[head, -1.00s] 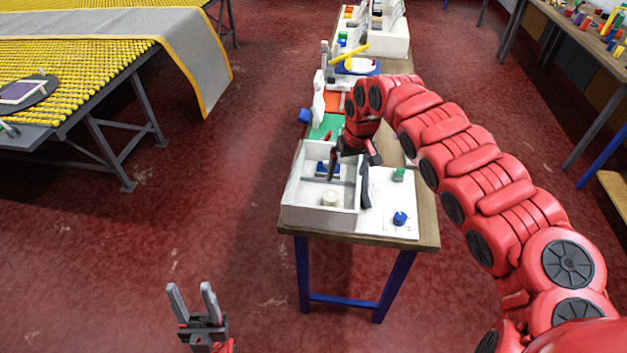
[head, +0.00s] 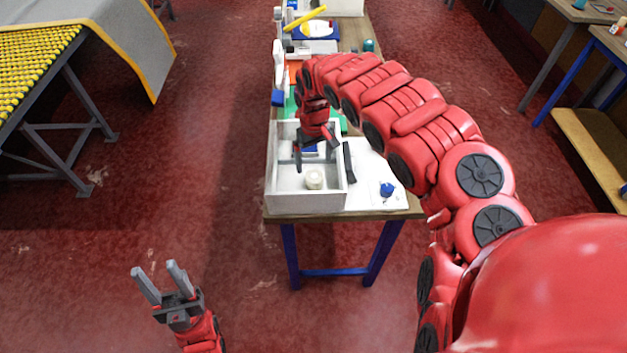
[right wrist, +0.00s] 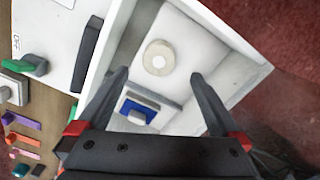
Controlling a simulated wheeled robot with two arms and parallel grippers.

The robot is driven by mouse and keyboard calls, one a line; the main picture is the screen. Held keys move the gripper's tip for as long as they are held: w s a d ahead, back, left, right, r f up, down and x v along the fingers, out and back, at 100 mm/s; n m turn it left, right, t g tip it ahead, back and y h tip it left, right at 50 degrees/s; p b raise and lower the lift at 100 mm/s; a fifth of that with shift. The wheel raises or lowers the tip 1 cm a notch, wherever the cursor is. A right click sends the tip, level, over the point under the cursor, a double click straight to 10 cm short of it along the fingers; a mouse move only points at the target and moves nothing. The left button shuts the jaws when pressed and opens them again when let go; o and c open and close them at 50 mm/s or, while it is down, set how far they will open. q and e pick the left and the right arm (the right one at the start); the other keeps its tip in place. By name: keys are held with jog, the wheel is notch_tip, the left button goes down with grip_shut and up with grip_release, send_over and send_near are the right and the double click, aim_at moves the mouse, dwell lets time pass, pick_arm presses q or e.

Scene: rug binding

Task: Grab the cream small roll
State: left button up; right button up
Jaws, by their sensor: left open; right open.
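The cream small roll (head: 314,180) stands in the front part of the white box (head: 285,202) on the table. It also shows in the right wrist view (right wrist: 159,57), round with a small centre hole. My right gripper (head: 322,165) is open over the box, just behind the roll. In the right wrist view my right gripper's fingers (right wrist: 160,85) are spread, with the roll beyond the tips and apart from them. My left gripper (head: 160,280) is open and empty over the floor, left of the table.
A blue-and-white item (right wrist: 138,108) lies in the box's other compartment. A white sheet (head: 372,180) with a blue knob (head: 387,189) lies right of the box. A roller table (head: 35,75) stands at left; red floor lies between.

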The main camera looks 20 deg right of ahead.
aim_at(315, 176)
jog(key=shift+a+f, duration=0.1)
jog(key=shift+f, duration=0.6)
jog(key=shift+s+f+p, duration=0.1)
jog(key=shift+f+p, duration=0.2)
jog(key=shift+f, duration=0.55)
jog(key=shift+f+p, duration=0.35)
jog(key=shift+f, duration=0.05)
notch_tip(315, 176, down, 3)
jog(key=shift+r+p, duration=0.15)
jog(key=shift+p, duration=0.45)
jog(key=shift+d+f, duration=0.2)
jog(key=shift+f, duration=0.65)
jog(key=c, duration=1.4)
